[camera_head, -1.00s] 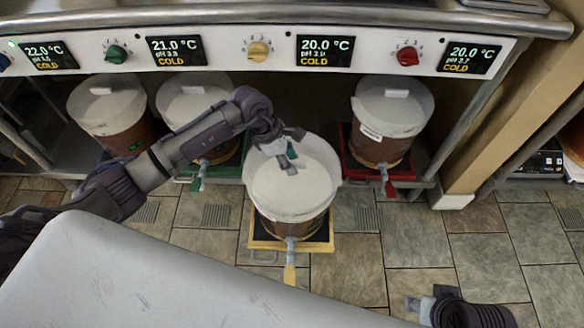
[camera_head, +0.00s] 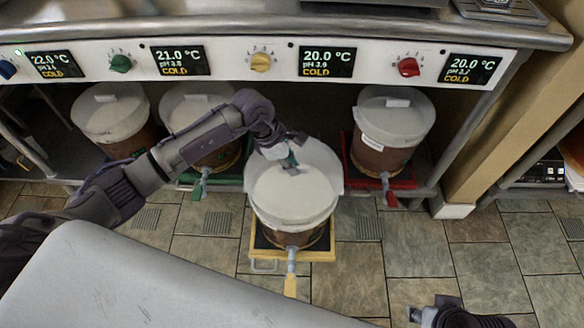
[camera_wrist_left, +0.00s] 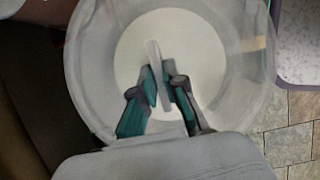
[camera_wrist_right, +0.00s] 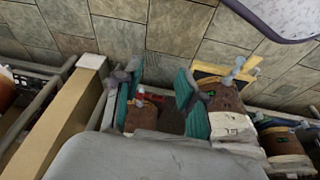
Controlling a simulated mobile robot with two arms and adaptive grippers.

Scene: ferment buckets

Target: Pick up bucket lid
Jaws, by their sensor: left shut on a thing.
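The bucket lid (camera_head: 285,195) is a round whitish lid on the front bucket (camera_head: 285,237), which stands on a yellow-framed base (camera_head: 322,254). My left gripper (camera_head: 288,162) reaches over it from the left and is shut on the lid's upright handle. In the left wrist view the thin pale handle (camera_wrist_left: 157,75) stands between the teal fingers of the left gripper (camera_wrist_left: 160,78), over the lid's white centre. I cannot tell whether the lid is clear of the bucket rim. My right gripper (camera_wrist_right: 158,95) is open and empty; its arm shows at the head view's bottom right.
Lidded buckets stand under the counter: two at left (camera_head: 110,112) (camera_head: 200,110) and one at right on a red base (camera_head: 392,115). The control panel (camera_head: 250,62) and counter edge overhang them. A pale surface (camera_head: 150,285) fills the lower left. Tiled floor at right is open.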

